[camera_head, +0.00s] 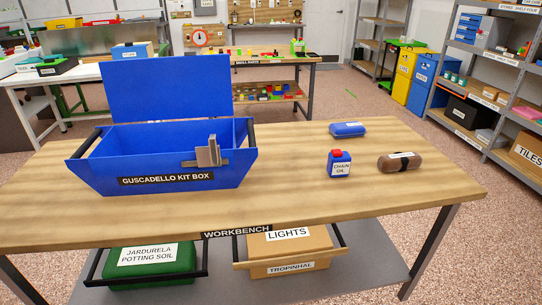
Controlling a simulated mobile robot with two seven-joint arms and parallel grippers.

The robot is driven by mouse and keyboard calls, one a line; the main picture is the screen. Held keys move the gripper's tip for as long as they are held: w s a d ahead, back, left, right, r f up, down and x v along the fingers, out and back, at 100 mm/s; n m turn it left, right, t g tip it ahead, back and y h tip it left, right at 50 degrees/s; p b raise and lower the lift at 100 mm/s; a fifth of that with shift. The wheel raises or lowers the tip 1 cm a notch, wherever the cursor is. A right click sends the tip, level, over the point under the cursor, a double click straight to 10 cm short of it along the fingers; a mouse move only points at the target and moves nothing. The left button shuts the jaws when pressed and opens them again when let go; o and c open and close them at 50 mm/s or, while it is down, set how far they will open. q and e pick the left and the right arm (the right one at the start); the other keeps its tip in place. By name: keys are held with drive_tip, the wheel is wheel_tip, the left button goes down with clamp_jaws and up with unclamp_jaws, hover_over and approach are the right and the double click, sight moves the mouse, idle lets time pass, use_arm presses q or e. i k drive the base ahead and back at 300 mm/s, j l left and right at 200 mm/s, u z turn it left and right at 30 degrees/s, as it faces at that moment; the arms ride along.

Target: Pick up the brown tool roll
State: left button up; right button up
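The brown tool roll (402,162) lies on its side near the right end of the wooden workbench (290,200). It has a dark band around its middle and a pale label on top. Nothing touches it in this view. Neither of my grippers shows in the head view.
A blue chain oil bottle (339,169) with a red cap stands left of the roll. A blue rolled item (347,129) lies behind them. An open blue kit box (165,181) with a grey latch fills the bench's left. Bare wood surrounds the roll. Shelves stand beyond, at right.

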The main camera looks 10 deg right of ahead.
sight(400, 161)
drive_tip(key=i+l+u, duration=0.2)
drive_tip(key=l, duration=1.05)
drive_tip(key=l+u, duration=0.2)
drive_tip(key=l, duration=1.05)
